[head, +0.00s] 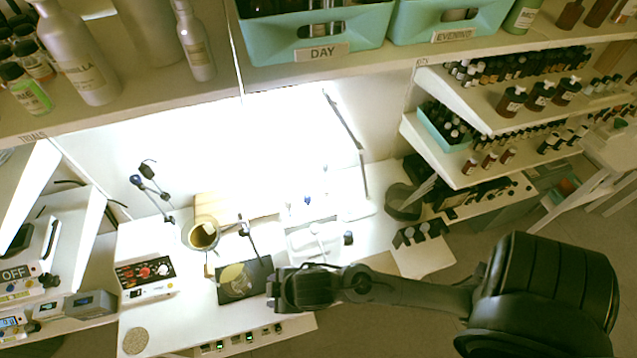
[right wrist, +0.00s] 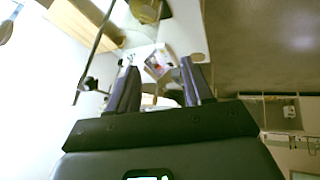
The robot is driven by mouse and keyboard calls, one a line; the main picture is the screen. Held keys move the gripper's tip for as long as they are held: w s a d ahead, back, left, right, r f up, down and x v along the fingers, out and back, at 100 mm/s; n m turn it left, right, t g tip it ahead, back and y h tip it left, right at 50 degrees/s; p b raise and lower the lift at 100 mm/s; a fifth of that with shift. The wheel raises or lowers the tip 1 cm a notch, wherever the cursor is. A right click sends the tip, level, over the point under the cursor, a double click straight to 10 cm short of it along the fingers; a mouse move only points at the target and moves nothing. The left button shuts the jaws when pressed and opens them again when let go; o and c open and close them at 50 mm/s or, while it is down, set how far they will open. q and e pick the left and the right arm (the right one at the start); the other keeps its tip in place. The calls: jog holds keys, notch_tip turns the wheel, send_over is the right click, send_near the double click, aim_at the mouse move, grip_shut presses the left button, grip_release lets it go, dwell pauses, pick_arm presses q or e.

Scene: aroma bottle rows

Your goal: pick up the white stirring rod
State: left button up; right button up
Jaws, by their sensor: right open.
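I cannot pick out the white stirring rod for certain in either view. A small pale thing (head: 315,229) stands at the white tray (head: 296,246) on the bright bench in the head view, too small to tell what it is. My right gripper (head: 273,290) reaches in from the right over the front of the bench, beside a dark mat (head: 236,284). In the right wrist view its two dark fingers (right wrist: 158,82) are apart, with nothing clearly held between them. My left gripper is not in view.
A round vessel with amber contents (head: 203,235) stands left of the tray. A white control box (head: 146,272) is at the bench's left. Thin dark stands (head: 151,185) rise behind it. Shelves of bottles (head: 515,100) are at right, and an overhead shelf (head: 215,98) crosses the top.

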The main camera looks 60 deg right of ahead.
jog(key=w+r+n+y+p, duration=0.1)
jog(key=w+r+n+p, duration=0.1)
jog(key=w+n, duration=0.35)
notch_tip(320, 180, up, 2)
jog(key=n+g+h, duration=0.2)
jog(key=g, duration=0.4)
send_over(327, 189)
jog(key=shift+w+a+r+m, duration=0.15)
jog(key=shift+a+r+m, duration=0.1)
jog(key=shift+a, duration=0.1)
jog(key=f, duration=0.1)
jog(key=f+b, duration=0.2)
jog(key=f, duration=0.1)
jog(key=shift+s+d, duration=0.25)
jog(key=shift+d, duration=0.05)
jog(key=shift+f+b, duration=0.45)
jog(key=shift+f, duration=0.4)
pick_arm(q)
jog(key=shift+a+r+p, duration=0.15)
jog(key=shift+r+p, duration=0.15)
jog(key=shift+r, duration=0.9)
pick_arm(e)
jog(key=shift+w+f, duration=0.1)
jog(key=shift+f, duration=2.2)
